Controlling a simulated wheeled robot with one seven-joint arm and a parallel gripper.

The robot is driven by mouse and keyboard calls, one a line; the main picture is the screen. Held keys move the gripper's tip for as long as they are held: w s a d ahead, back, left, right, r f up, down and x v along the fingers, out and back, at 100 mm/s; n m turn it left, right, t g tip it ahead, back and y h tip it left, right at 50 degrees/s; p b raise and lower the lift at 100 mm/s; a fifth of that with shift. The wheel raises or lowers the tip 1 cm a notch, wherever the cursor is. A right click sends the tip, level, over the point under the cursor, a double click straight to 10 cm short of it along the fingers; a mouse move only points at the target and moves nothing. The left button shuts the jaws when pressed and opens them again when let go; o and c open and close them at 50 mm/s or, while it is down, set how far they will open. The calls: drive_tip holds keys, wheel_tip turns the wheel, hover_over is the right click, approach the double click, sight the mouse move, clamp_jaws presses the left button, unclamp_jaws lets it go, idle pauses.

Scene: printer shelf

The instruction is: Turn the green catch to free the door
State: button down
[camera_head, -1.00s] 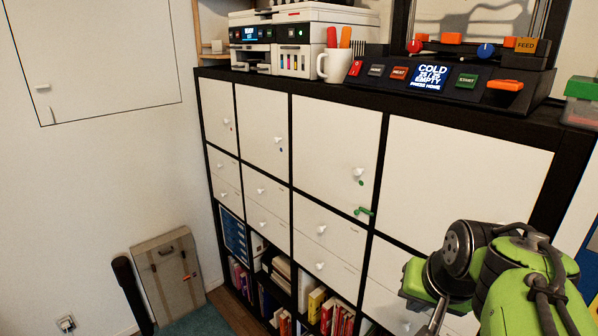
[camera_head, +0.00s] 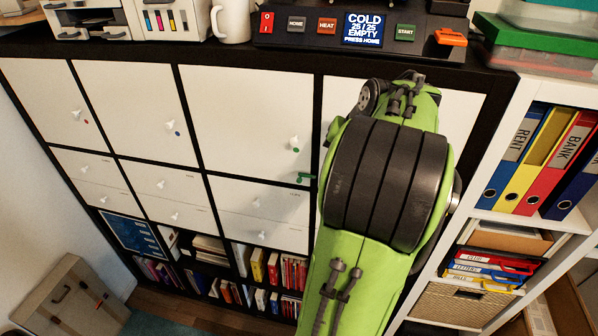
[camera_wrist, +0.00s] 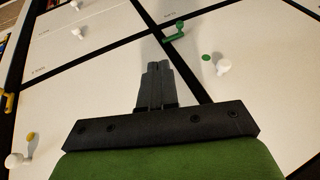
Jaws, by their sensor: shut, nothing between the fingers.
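The green catch (camera_head: 305,177) sits on the black frame below the lower right corner of a large white door (camera_head: 240,105). That door has a white knob (camera_head: 293,143) and a green dot (camera_head: 295,151), and looks closed. In the wrist view the catch (camera_wrist: 174,31) lies beyond my fingertips, slightly right; the green dot (camera_wrist: 206,57) and knob (camera_wrist: 222,66) are to its lower right. My gripper (camera_wrist: 158,68) is shut and empty, its fingers pointing toward the catch with a visible gap in the picture. In the head view my arm hides the gripper.
The wrist view also shows a yellow catch (camera_wrist: 8,103) and a knob (camera_wrist: 14,160) at left. A printer control panel (camera_head: 345,30) stands on top. A white shelf with binders (camera_head: 530,160) is at right. Smaller drawers (camera_head: 265,203) are below the door.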

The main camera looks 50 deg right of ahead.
drive_tip(key=b, duration=0.1)
approach(308, 176)
wheel_tip(308, 176, down, 3)
drive_tip(key=s, duration=0.1)
drive_tip(key=w+f, duration=0.2)
drive_tip(key=w, duration=0.1)
drive_tip(key=shift+a+f, duration=0.25)
drive_tip(key=shift+w+a+f, duration=0.15)
drive_tip(key=shift+w, duration=0.25)
